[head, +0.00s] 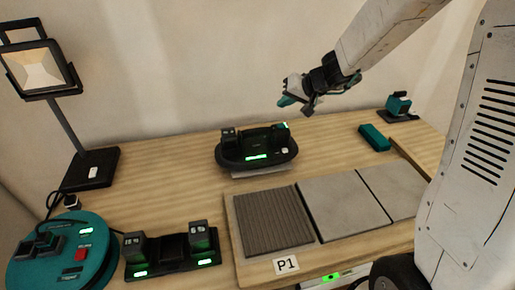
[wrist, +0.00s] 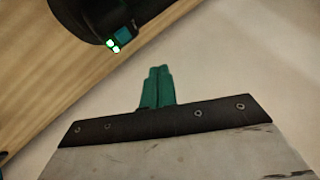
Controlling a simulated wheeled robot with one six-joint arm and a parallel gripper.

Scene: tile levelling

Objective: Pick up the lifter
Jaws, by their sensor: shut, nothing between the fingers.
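A black oval device with upright dark blocks at its ends and green lights (head: 257,150) stands near the back middle of the wooden table, on a thin pale piece; I take it for the lifter. In the wrist view a dark rounded body with green lights (wrist: 82,14), probably the same device, is cut off at the upper left. My gripper (head: 290,101) is in the air above and to the right of the device, apart from it. In the wrist view its teal fingers (wrist: 158,72) are closed together and empty.
Grey tiles, one ribbed (head: 272,221) and one smooth (head: 343,207), lie at the front right. A teal block (head: 374,137) and a teal tool (head: 398,106) are at the back right. A black dock (head: 172,262), a teal round unit (head: 55,262) and a lamp (head: 42,72) stand left.

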